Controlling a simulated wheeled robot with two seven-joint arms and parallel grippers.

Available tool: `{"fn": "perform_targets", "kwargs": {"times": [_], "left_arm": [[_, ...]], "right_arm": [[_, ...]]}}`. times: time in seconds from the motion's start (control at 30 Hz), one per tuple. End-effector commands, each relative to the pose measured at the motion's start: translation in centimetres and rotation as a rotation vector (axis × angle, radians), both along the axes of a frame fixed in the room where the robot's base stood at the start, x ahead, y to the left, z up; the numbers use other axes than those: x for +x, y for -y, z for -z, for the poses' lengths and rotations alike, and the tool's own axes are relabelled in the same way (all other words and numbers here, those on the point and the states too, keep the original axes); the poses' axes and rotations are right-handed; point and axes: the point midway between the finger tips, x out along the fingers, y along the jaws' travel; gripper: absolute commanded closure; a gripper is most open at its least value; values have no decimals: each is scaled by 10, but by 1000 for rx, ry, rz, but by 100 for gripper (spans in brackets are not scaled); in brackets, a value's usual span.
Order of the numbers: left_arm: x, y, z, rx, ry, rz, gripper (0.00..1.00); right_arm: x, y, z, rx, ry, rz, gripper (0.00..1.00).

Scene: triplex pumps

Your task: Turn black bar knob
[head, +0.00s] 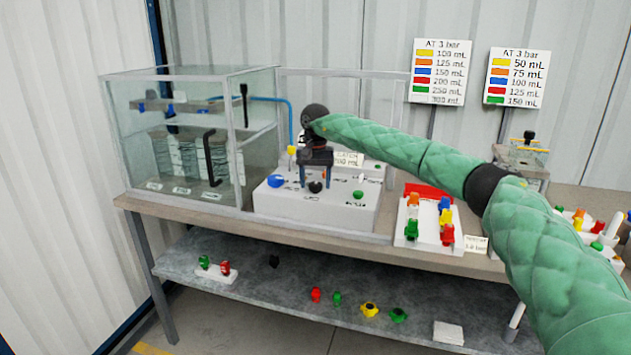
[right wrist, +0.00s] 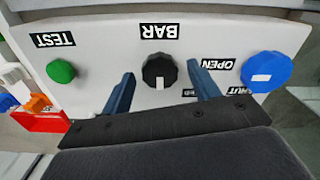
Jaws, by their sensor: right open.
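The black bar knob (right wrist: 160,72) sits on the white panel under the label BAR in the right wrist view. It has a white pointer mark. In the head view the same knob (head: 315,187) shows on the white console (head: 330,213). My right gripper (right wrist: 160,86) is open, with one blue finger on each side of the knob. The fingers look apart from it, with gaps on both sides. In the head view my right gripper (head: 315,178) hangs over the console's front. My left gripper is not in view.
A blue knob (right wrist: 266,72) by the OPEN label and a green knob (right wrist: 60,71) by TEST flank the bar knob. A glass tank (head: 190,140) stands left of the console. A white block with coloured valves (head: 427,222) stands to the right on the bench.

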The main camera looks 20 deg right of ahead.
Motion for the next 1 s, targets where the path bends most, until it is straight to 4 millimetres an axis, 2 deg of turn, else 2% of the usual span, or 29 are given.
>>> {"fn": "perform_targets", "kwargs": {"times": [0.17,0.3,0.5,0.7,1.0], "left_arm": [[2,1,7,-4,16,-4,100],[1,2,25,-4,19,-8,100],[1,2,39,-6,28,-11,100],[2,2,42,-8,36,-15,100],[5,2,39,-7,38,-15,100]], "right_arm": [[0,0,-20,1,3,0,39],[1,0,-42,1,3,0,39],[1,0,-67,0,2,1,39],[1,0,-76,1,1,0,39],[1,-2,-74,5,1,0,39]]}}
